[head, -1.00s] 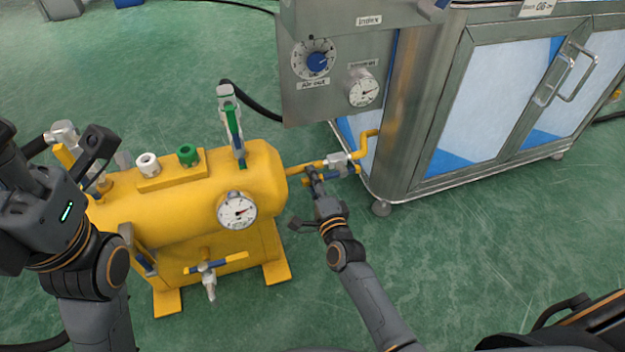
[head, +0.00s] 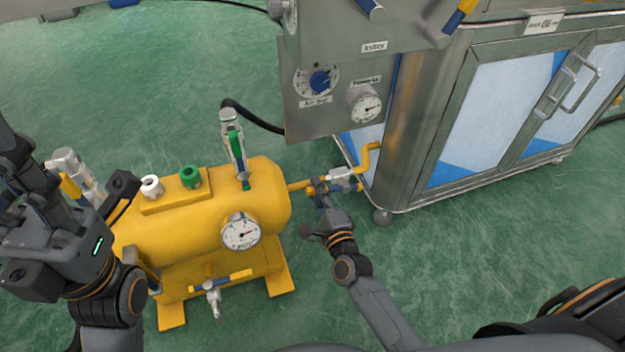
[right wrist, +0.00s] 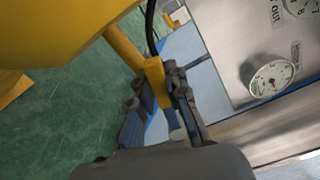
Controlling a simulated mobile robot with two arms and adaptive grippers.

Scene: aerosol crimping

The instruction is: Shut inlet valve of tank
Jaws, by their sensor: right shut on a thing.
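The tank (head: 190,225) is a yellow horizontal cylinder on a stand. A yellow pipe (head: 298,187) leaves its right end toward the steel cabinet, with a silver valve (head: 341,174) and a yellow-and-blue handle (head: 346,187) beside it. My right gripper (head: 319,193) is shut on the handle's yellow end; in the right wrist view its fingers (right wrist: 163,92) close around the handle (right wrist: 154,78), hiding part of it. Another valve (head: 72,165) stands at the tank's left end.
A drain valve (head: 212,290) hangs below. The steel cabinet (head: 405,140) and its control panel (head: 335,85) stand close on the right. The green floor is clear in front.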

